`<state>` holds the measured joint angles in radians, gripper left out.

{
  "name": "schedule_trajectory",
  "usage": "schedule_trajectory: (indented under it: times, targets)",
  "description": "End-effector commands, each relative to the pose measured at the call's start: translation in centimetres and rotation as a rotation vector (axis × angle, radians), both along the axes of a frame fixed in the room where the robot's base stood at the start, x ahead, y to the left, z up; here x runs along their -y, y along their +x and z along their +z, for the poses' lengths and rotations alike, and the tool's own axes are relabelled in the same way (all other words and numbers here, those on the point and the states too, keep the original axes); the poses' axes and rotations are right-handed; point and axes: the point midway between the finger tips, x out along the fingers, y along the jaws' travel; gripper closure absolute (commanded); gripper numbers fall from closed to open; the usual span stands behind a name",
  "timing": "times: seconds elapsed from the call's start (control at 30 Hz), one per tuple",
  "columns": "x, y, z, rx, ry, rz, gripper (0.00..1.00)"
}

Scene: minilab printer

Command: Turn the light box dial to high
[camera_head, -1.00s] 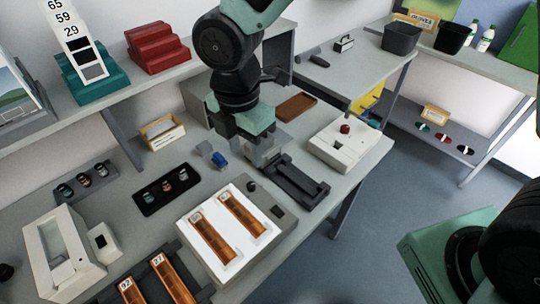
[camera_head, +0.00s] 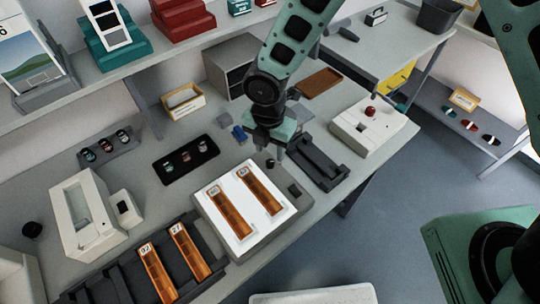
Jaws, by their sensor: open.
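The light box (camera_head: 208,232) lies on the bench with a bright white panel and two orange film strips on it. Its dial (camera_head: 270,163) is a small dark knob at the far right corner of its grey top. A dark square (camera_head: 294,189) sits nearer on the same edge. My gripper (camera_head: 280,153) points down right by the dial, slightly behind and to the right of it in the picture. Its fingers are small here and partly dark; it is open, with nothing seen between them. I cannot tell whether a finger touches the dial.
A black tray-like holder (camera_head: 318,164) stands close to the right of my gripper. A white device with a red knob (camera_head: 393,118) is further right. A blue item (camera_head: 239,134) and a black tray of small canisters (camera_head: 169,172) lie to the left. A rack with film strips (camera_head: 115,283) is in front.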

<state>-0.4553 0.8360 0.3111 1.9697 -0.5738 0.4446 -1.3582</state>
Motion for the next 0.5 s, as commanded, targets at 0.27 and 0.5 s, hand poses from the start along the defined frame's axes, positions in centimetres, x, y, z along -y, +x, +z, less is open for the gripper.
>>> schedule_trajectory:
  times: [0.27, 0.5]
  targets:
    - [0.0, -0.1, -3.8, 0.000, 0.000, 0.000, 0.57]
    - [0.1, 0.0, -4.7, 0.002, 0.001, -0.001, 0.57]
